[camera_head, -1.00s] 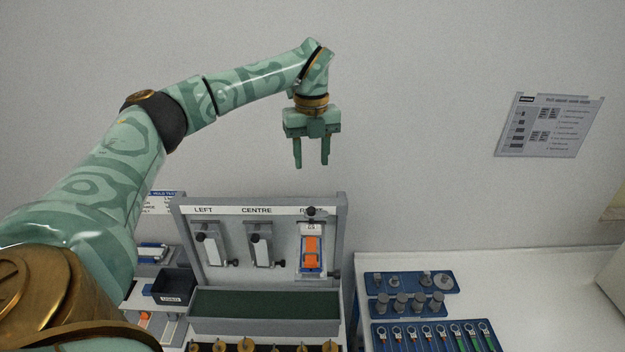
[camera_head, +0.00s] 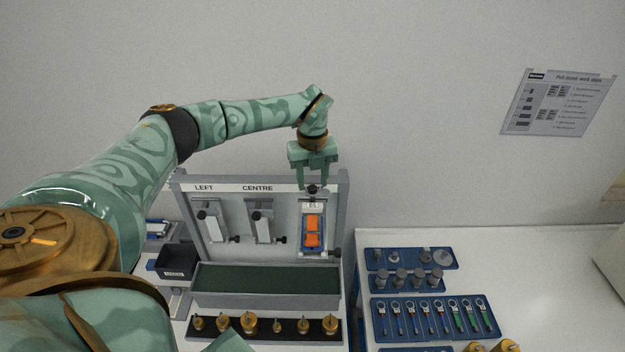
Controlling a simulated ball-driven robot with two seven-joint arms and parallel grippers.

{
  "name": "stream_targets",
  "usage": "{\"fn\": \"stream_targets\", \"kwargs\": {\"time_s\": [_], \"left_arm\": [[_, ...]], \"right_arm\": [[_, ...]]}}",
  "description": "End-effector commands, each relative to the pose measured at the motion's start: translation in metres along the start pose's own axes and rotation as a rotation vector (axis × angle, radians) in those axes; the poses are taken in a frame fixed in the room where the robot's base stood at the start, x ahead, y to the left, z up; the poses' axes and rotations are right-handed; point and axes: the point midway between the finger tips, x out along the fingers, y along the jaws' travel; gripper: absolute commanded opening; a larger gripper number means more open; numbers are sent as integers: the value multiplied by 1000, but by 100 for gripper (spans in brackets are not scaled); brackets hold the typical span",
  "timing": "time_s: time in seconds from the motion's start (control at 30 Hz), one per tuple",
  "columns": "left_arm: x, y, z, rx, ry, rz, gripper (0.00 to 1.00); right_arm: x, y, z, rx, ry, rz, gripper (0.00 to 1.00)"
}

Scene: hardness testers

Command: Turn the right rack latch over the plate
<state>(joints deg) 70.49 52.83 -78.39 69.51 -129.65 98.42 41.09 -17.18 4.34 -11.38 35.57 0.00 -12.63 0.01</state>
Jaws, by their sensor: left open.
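The rack (camera_head: 344,222) is a grey upright board with bays labelled LEFT, CENTRE and a third label hidden behind my gripper. In the right bay stands a plate (camera_head: 312,243) with a blue and orange front and a white tag on top. A black latch knob (camera_head: 312,190) sits above it at the rack's top edge; another dark knob (camera_head: 333,252) is at its lower right. My left gripper (camera_head: 313,184) is open, pointing down, with its fingertips on either side of the upper knob in the picture. I cannot tell whether they touch it. My right gripper is not in view.
Pale plates (camera_head: 209,222) with black knobs hang in the left and centre bays. A green-lined tray (camera_head: 265,280) and a row of brass pieces (camera_head: 248,325) lie in front. Blue tool trays (camera_head: 410,258) lie on the right table. The wall behind is clear except for a poster (camera_head: 558,102).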

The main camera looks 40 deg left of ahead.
Motion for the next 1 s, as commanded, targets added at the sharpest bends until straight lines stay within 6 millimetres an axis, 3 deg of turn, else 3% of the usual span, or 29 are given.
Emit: {"fn": "stream_targets", "kwargs": {"time_s": [0.13, 0.4, 0.43, 0.57, 0.6, 1.0], "left_arm": [[11, 0, 0, -2, 0, 0, 43], [13, 0, 0, -2, 0, 0, 43], [13, 0, 0, -2, 0, 0, 40], [13, 0, 0, -1, 0, 0, 4], [13, 0, 0, -1, 0, 0, 0], [11, 0, 0, 64, 1, 0, 0]], "right_arm": [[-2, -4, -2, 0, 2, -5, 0], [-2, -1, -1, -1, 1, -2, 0], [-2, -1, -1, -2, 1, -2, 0], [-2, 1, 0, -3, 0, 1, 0], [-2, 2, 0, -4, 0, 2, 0], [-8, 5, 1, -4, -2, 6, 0]]}}
